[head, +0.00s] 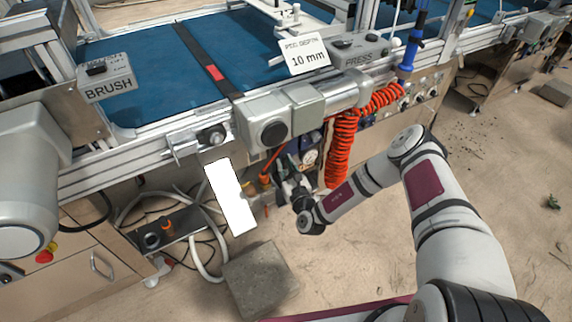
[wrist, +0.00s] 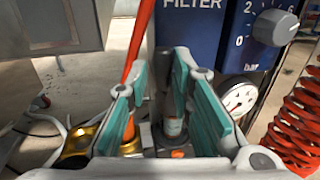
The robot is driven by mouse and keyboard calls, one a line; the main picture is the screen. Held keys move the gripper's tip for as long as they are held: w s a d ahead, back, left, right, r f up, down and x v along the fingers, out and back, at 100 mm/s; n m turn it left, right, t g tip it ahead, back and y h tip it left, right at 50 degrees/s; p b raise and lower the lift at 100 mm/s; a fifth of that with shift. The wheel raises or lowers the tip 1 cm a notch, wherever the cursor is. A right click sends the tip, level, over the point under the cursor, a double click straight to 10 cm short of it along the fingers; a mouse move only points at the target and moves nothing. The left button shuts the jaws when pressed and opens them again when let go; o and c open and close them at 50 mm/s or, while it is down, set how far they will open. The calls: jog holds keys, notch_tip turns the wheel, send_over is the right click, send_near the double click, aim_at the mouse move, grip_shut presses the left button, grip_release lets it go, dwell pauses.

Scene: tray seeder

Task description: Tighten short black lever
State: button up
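My gripper (head: 284,168) is below the conveyor's side, by the blue filter unit. In the wrist view my gripper (wrist: 163,68) has its two teal-padded fingers apart. I cannot make out a short black lever for certain. A small dark knob on a clamp bracket (head: 213,136) shows on the conveyor rail, left of the grey motor, well away from my gripper.
The blue filter unit (wrist: 200,25) has a grey dial (wrist: 275,27) and a round gauge (wrist: 238,97). Coiled orange hose (head: 343,145) hangs right of my gripper. A white panel (head: 231,197) stands left of it. A concrete block (head: 260,280) lies on the floor.

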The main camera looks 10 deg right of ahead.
jog(key=s+d, duration=0.2)
jog(key=s, duration=0.9)
jog(key=shift+s+d, duration=0.15)
jog(key=shift+s, duration=0.25)
